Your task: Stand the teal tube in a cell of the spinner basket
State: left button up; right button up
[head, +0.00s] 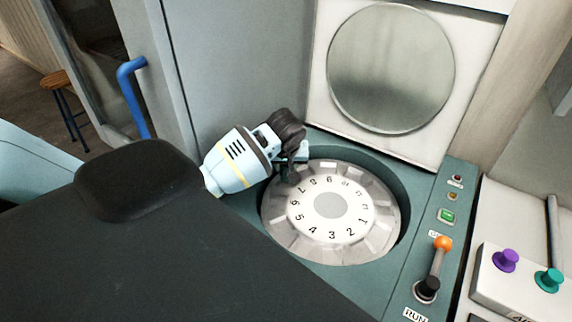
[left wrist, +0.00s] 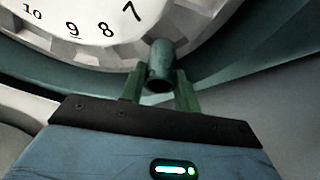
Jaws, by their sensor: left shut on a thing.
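The teal tube (left wrist: 160,62) is a short dark teal cylinder with an open near end, seen in the left wrist view between my finger tips. My left gripper (left wrist: 160,90) is shut on it. In the head view the same gripper (head: 293,168) is over the far left rim of the spinner basket (head: 331,203), near the number 7; the tube is mostly hidden there. The basket is a round grey drum with a numbered white disc and cells around its edge. It also shows in the left wrist view (left wrist: 95,58). I cannot tell whether the tube is inside a cell.
The basket sits in a teal spinner housing (head: 392,279) with its lid (head: 390,70) raised behind. An orange-knobbed lever (head: 437,262) and a green button (head: 447,216) are on the right. A grey cabinet wall (head: 240,70) is close behind my left gripper.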

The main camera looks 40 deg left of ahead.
aim_at(286, 171)
pick_arm(q)
jog(key=shift+f, duration=1.75)
jog(key=shift+f, duration=0.15)
jog(key=o, duration=1)
jog(key=v, duration=1.2)
